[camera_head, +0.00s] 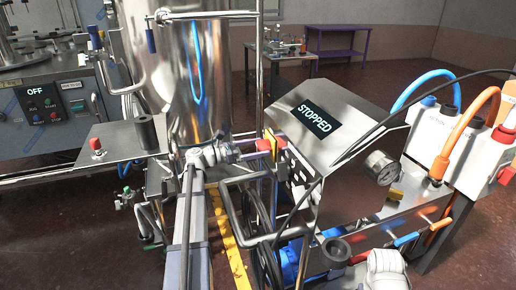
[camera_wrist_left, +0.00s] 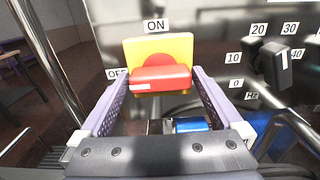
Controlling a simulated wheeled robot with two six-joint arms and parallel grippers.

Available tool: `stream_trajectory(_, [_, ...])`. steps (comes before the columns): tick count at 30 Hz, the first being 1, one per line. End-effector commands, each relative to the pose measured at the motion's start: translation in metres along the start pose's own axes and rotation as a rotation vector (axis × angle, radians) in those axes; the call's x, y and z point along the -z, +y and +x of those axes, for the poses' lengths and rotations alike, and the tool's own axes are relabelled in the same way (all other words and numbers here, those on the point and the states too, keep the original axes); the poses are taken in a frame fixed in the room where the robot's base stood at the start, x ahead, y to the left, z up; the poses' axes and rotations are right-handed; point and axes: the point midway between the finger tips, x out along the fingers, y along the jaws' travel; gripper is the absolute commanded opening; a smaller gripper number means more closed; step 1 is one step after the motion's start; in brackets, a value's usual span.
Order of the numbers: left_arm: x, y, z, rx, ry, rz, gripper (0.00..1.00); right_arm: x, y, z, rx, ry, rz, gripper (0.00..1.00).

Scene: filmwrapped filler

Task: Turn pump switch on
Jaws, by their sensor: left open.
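The pump switch is a red handle (camera_wrist_left: 160,79) on a yellow plate (camera_wrist_left: 178,45), on the metal panel. An ON label (camera_wrist_left: 156,26) is above it and an OFF label (camera_wrist_left: 117,73) is to its left. The handle's long side lies across the picture, toward the OFF side. My left gripper (camera_wrist_left: 160,84) is open, one finger on each side of the handle; I cannot tell if they touch it. In the head view, the switch (camera_head: 269,144) shows red and yellow beside the cabinet, with my left gripper (camera_head: 250,151) at it. My right gripper is not in view.
A black dial (camera_wrist_left: 272,62) with numbered labels is right of the switch. A steel tank (camera_head: 200,70), metal tubing and a pressure gauge (camera_head: 381,167) crowd the area. A control panel reading OFF (camera_head: 37,92) is at the left.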

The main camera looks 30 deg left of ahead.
Motion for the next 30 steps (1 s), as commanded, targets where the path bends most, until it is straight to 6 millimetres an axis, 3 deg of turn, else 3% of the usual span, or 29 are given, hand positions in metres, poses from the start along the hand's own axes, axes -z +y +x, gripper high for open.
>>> stream_trajectory(8, [0.0000, 0.0000, 0.0013, 0.000, 0.000, 0.000, 1.00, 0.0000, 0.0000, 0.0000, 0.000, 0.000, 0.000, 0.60])
stream_trajectory(24, [0.0000, -0.0001, 0.0011, 0.000, 0.000, 0.000, 0.39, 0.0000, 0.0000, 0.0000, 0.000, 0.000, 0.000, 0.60])
stream_trajectory(30, [0.0000, -0.0001, 0.0011, 0.000, 0.000, 0.011, 0.37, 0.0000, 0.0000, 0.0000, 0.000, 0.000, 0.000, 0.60])
